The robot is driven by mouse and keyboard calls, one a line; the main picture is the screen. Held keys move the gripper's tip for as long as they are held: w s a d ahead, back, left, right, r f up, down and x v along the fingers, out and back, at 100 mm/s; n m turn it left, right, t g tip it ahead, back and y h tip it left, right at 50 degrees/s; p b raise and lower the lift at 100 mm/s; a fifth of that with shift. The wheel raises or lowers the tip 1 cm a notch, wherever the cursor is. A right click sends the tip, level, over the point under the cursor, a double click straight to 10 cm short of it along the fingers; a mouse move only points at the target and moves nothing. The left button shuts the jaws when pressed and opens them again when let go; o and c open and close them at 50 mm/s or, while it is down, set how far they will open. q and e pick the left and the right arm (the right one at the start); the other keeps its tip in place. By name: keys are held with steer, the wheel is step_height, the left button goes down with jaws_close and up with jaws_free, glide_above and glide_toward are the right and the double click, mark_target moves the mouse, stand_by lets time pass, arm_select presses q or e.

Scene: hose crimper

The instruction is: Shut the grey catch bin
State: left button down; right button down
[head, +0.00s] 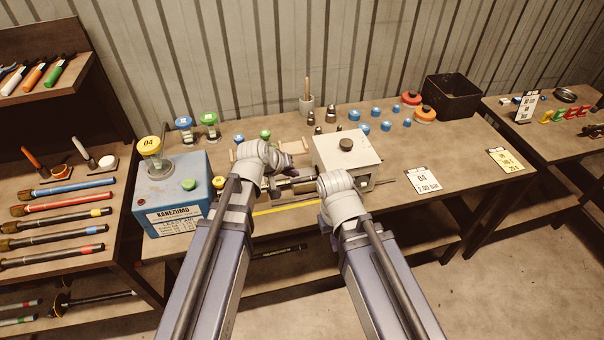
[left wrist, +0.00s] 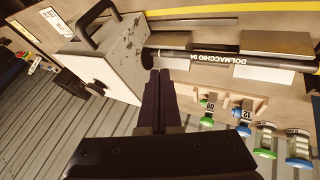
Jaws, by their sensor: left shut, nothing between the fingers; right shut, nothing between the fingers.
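The grey catch bin (left wrist: 128,45) shows in the left wrist view beside the pale crimper box (left wrist: 97,66); it has dark specks and a black bar handle (left wrist: 97,18). It appears to stick out from the box's front. In the head view the box (head: 346,152) with its dark knob stands mid-bench; my right wrist covers most of its front, hiding the bin. My left gripper (left wrist: 158,74) is shut and empty, its fingertips close to the black hose (left wrist: 215,58) beside the box. In the head view my left wrist hides its fingers. My right gripper's fingers are hidden.
A blue machine (head: 172,190) stands at the bench's left. A wooden rack (left wrist: 225,103) with small capped jars lies close to my left gripper. Blue caps and metal fittings stand behind the box. A black crate (head: 452,95) is at back right. A price card (head: 423,181) lies right of the box.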

arm_select(q)
steer(key=b+x, duration=0.6)
steer(key=x, duration=0.3)
steer(key=shift+f+b, duration=0.25)
steer(key=shift+b, duration=0.15)
steer(key=d, duration=0.2)
steer(key=w+d, duration=0.1)
steer(key=shift+r+p, duration=0.3)
steer(key=shift+d, duration=0.4)
steer(key=w+d, duration=0.1)
steer(key=d, duration=0.4)
steer(key=w+d, duration=0.1)
steer(key=d, duration=0.2)
steer(key=shift+w, duration=0.35)
steer(key=shift+a, duration=0.1)
